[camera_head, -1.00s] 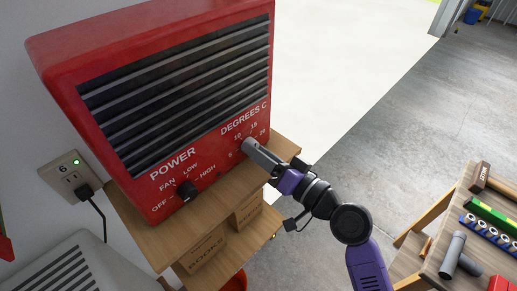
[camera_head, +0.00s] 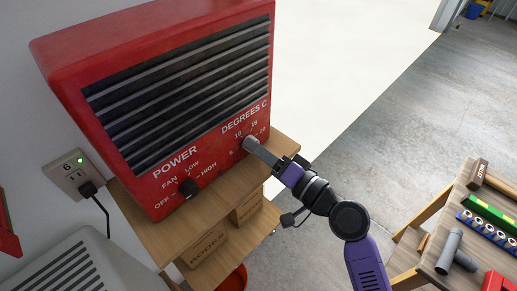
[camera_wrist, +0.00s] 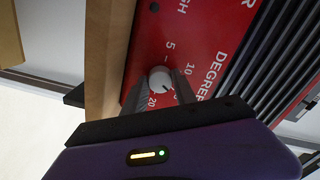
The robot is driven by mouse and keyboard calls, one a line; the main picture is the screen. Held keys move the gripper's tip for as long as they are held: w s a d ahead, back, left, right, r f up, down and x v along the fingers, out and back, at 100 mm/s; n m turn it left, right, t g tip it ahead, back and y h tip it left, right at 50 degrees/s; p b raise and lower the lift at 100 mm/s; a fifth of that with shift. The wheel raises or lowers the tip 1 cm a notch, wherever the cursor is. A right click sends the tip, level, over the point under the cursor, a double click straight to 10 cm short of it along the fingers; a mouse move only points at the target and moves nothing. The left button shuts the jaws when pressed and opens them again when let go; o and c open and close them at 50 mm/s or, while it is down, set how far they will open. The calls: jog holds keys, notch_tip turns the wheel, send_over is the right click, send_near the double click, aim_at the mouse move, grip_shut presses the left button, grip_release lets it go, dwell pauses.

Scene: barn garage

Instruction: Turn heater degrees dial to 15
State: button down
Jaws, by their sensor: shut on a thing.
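The red heater (camera_head: 65,75) stands on a wooden shelf. Its degrees dial is at the lower right of the front, under "DEGREES C", largely hidden by my gripper (camera_head: 250,143) in the head view. In the wrist view the dial is a small pale round knob (camera_wrist: 159,77) between the two grey fingers of my gripper (camera_wrist: 160,88), which is shut on it. The 5, 10 and 20 marks show around the knob; the 15 is mostly hidden by a finger there. A small dark mark shows on the knob's lower right, but its exact reading is unclear.
The black power knob (camera_head: 189,187) is left of the degrees dial on the same panel. The wooden shelf (camera_head: 150,232) holds cardboard boxes below. A workbench (camera_head: 437,262) with tools stands at the right. Open concrete floor (camera_head: 385,125) lies between.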

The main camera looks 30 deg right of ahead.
jog(key=c, duration=1)
grip_release()
jog(key=b+v, duration=0.2)
jog(key=v, duration=0.5)
jog(key=shift+s, duration=0.4)
